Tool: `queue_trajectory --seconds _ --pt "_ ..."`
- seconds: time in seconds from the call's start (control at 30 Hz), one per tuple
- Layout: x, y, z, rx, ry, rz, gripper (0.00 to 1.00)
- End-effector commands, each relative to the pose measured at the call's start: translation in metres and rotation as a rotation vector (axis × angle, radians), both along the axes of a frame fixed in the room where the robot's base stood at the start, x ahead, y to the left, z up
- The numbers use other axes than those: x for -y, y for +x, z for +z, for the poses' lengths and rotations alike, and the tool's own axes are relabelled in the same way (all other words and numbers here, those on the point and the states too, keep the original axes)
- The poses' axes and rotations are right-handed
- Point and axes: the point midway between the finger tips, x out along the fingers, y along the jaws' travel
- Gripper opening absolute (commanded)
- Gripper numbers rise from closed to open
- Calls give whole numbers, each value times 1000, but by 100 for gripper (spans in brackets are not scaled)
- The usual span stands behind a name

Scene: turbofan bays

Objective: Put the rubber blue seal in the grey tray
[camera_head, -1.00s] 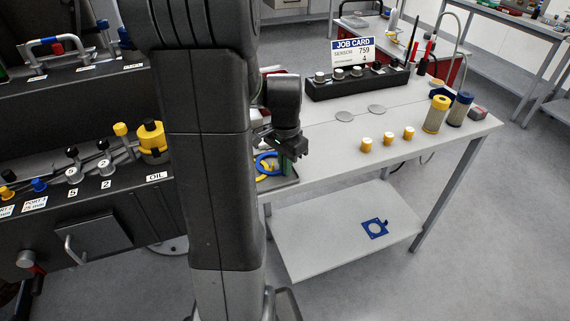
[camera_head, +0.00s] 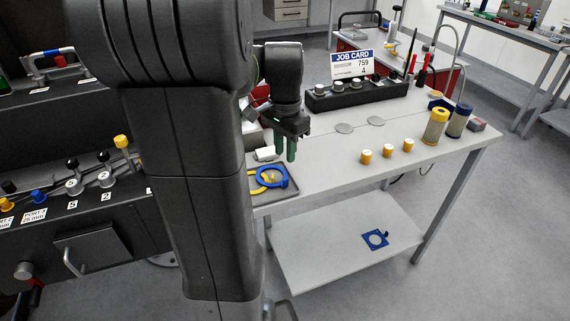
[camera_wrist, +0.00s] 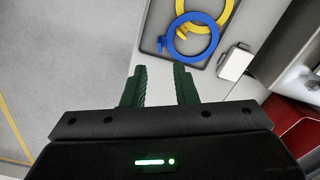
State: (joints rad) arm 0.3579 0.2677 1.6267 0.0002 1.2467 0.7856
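The blue seal, a ring with a small tab (camera_head: 286,181), lies in the grey tray (camera_head: 272,199) at the near left end of the bench. It partly overlaps a yellow ring (camera_head: 253,184). In the wrist view the blue seal (camera_wrist: 214,38) lies within the grey tray (camera_wrist: 151,24), across the yellow ring (camera_wrist: 229,12). My gripper (camera_head: 285,157) is above the bench, just beyond the tray in the head view. Its green fingers (camera_wrist: 158,72) are apart with nothing between them, and the seal is clear of them.
A white block (camera_wrist: 235,63) sits beside the tray. Three yellow-capped parts (camera_head: 387,151), two flat discs (camera_head: 344,128) and two filter cylinders (camera_head: 435,127) stand on the bench. A black holder (camera_head: 355,92) is behind. A blue square plate (camera_head: 375,239) lies on the lower shelf.

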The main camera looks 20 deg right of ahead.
Motion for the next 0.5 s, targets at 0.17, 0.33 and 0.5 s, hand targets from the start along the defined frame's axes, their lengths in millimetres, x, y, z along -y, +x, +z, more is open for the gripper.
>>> queue_trajectory --seconds 0.17,0.33,0.5 --pt "0 0 20 0 0 0 26" --pt "0 0 26 0 0 0 26" --pt "0 0 25 0 0 0 26"
